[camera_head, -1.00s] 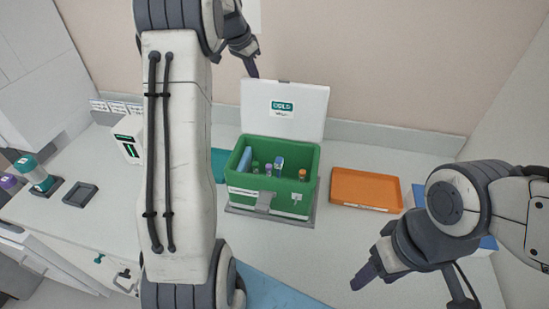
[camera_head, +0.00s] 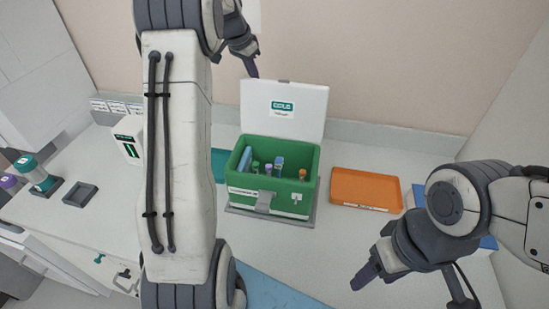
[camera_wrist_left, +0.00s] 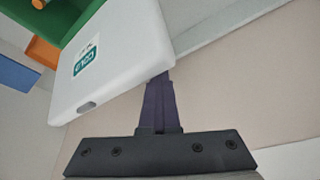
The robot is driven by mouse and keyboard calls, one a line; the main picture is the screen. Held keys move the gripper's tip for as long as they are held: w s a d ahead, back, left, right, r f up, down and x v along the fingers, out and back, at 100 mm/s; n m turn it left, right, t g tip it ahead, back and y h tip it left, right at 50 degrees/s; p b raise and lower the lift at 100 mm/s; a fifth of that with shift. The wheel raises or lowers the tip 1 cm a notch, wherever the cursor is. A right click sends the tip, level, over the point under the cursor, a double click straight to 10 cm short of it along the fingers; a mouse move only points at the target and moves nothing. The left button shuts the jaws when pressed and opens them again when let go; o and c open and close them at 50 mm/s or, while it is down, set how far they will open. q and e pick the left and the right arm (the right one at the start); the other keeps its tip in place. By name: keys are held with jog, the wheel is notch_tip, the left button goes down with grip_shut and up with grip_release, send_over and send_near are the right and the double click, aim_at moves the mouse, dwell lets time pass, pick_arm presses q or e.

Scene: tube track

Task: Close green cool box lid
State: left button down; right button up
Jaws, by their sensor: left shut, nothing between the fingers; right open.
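The green cool box (camera_head: 268,203) stands on a grey base on the counter, in the middle of the head view. Its white lid (camera_head: 284,109) stands open, upright at the back. Several tubes (camera_head: 279,163) and a blue pack show inside the box. My left gripper (camera_head: 252,70) is shut and empty, just above and behind the lid's top left corner. In the left wrist view, the shut fingers (camera_wrist_left: 159,100) reach to the lid (camera_wrist_left: 120,55) edge, partly behind it; I cannot tell if they touch. My right gripper (camera_head: 365,276) is open and empty, low at the right.
An orange tray (camera_head: 367,188) lies right of the box. A small dark square tray (camera_head: 80,194), a white device (camera_head: 128,139) and a teal-capped container (camera_head: 33,172) are at the left. The wall stands close behind the lid. The counter before the box is clear.

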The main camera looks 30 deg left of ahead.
aim_at(251, 90)
pick_arm(q)
jog(key=shift+s+d+f+b, duration=0.15)
jog(key=shift+s+f+b, duration=0.2)
jog(key=shift+s+f, duration=0.35)
jog(key=shift+s+d+r+b, duration=0.2)
jog(key=shift+s+b, duration=0.1)
jog(key=shift+s, duration=0.3)
jog(key=shift+s+d+r+b, duration=0.1)
jog(key=shift+s+r+b, duration=0.15)
jog(key=shift+s, duration=0.35)
jog(key=shift+s+d+r+b, duration=0.2)
jog(key=shift+s+b, duration=0.1)
jog(key=shift+s, duration=0.3)
jog(key=shift+s+d+r+b, duration=0.15)
jog(key=shift+s+r, duration=0.1)
jog(key=shift+s, duration=0.2)
jog(key=shift+s+d+r+b, duration=0.1)
jog(key=shift+s+r+b, duration=0.1)
jog(key=shift+s, duration=0.25)
jog(key=shift+s+r, duration=0.15)
jog(key=shift+r, duration=0.15)
jog(key=s+b, duration=0.1)
jog(key=s, duration=0.1)
jog(key=s+d+b, duration=0.1)
jog(key=s+b, duration=0.1)
jog(key=shift+s+f, duration=0.1)
jog(key=shift+s, duration=0.05)
